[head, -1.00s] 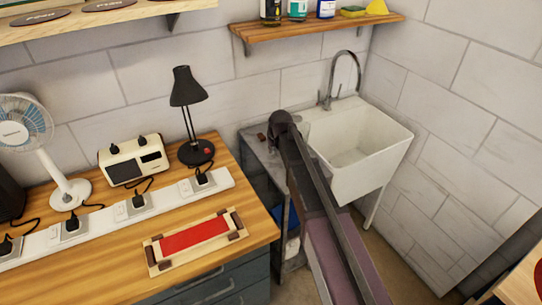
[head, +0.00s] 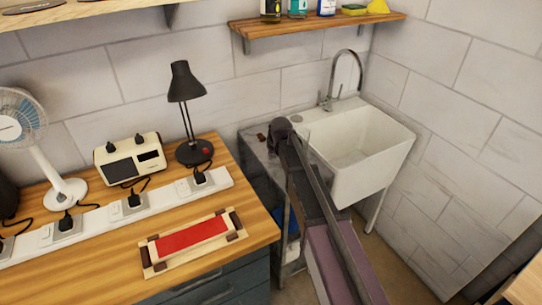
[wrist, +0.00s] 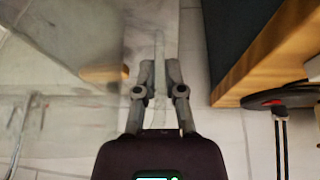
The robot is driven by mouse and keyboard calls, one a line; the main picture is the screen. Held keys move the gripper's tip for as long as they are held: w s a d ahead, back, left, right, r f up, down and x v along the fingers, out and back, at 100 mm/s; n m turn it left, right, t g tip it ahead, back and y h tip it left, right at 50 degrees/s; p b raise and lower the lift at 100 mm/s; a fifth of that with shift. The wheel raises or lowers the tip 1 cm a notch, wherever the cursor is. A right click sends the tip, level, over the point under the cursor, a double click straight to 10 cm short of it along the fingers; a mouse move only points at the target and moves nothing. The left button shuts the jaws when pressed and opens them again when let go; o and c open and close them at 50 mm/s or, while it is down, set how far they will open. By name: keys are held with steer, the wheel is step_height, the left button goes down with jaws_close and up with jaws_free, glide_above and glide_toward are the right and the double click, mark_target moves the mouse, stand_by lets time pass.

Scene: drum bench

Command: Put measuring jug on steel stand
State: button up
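The measuring jug (wrist: 60,75) shows in the wrist view as a large, clear, see-through shape on the left. Its clear handle strip (wrist: 159,70) runs between my fingertips. My gripper (wrist: 159,74) is closed around this strip. In the head view my arm hides the gripper, and I cannot make out the jug there. The steel stand (head: 257,149) is the grey metal table between the wooden bench and the sink. Part of its top is behind my arm. I cannot tell the jug's height relative to the stand.
A white sink (head: 368,140) stands right of the stand. The wooden bench (head: 105,205) on the left carries a black lamp (head: 186,85), a power strip (head: 130,210) and a red-topped frame (head: 190,237). A small red item (head: 260,137) lies on the stand's back edge.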

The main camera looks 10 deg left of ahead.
steer(key=o, duration=0.4)
steer(key=shift+o, duration=0.2)
steer(key=shift+r, duration=0.2)
steer(key=p+v, duration=1.1)
steer(key=v, duration=0.1)
stand_by(0.3)
steer(key=shift+f, duration=0.1)
stand_by(0.6)
steer(key=shift+d, duration=0.1)
